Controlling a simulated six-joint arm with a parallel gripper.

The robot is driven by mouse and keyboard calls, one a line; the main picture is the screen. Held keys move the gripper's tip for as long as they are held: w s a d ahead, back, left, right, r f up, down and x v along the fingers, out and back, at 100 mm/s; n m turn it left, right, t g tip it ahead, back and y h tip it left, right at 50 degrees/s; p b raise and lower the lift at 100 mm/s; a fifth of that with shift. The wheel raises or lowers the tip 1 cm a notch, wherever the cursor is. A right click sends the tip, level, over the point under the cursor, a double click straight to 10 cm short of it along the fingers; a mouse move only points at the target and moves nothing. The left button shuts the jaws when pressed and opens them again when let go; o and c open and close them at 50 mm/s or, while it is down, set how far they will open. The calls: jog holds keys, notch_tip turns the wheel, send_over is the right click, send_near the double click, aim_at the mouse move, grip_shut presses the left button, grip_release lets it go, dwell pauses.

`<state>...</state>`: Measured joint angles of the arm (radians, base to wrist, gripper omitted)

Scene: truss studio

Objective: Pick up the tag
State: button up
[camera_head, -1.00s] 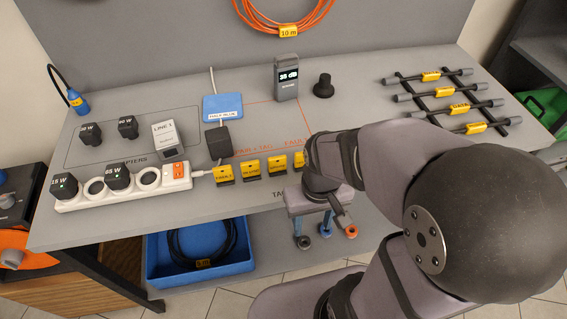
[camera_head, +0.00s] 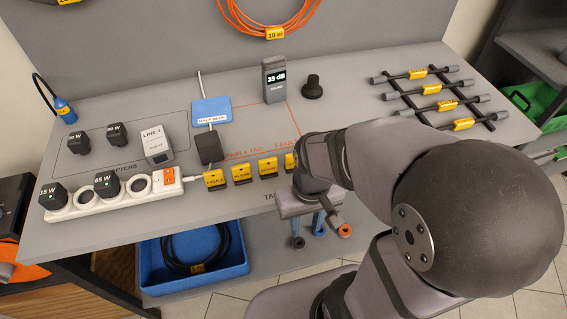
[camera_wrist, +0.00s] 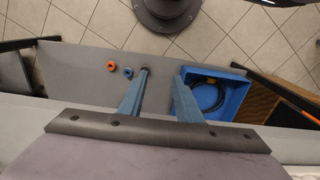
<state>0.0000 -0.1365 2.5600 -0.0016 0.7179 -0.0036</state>
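Several yellow tags in dark holders stand in a row near the table's front edge in the head view: the leftmost tag (camera_head: 215,179), a second tag (camera_head: 242,171), a third tag (camera_head: 268,166) and a fourth tag (camera_head: 291,161) partly hidden by my arm. Their lettering is mostly too small to read. My gripper (camera_head: 308,232) hangs at the front edge, right of and nearer than the row. In the wrist view its two blue fingers (camera_wrist: 162,76) are spread with nothing visible between them. No tag shows in the wrist view.
A white power strip (camera_head: 118,203) with adapters lies left of the tags. A grey meter (camera_head: 274,80) and a blue pad (camera_head: 211,111) stand behind. Below the tabletop are a blue bin (camera_head: 150,268) with coiled cable and an orange ring (camera_wrist: 111,65).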

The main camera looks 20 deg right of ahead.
notch_tip(320, 180, up, 13)
jog(key=n+h+p, duration=0.4)
jog(key=n+p, duration=1.1)
jog(key=n, duration=0.2)
send_over(267, 160)
jog(key=a, duration=0.2)
jog(key=shift+f, duration=0.2)
jog(key=shift+w+d+f+n+h+p, duration=0.15)
jog(key=shift+f+n+p, duration=0.1)
jog(key=shift+f, duration=0.3)
jog(key=shift+w+d+f+n+h+p, duration=0.15)
jog(key=shift+f+n, duration=0.1)
jog(key=shift+f, duration=0.3)
jog(key=shift+s+d+f+p, duration=0.2)
jog(key=shift+d+f+p, duration=0.05)
jog(key=shift+f+p, duration=0.25)
jog(key=shift+p+x, duration=0.65)
jog(key=shift+x, duration=1.35)
jog(key=shift+a, duration=0.15)
grip_shut()
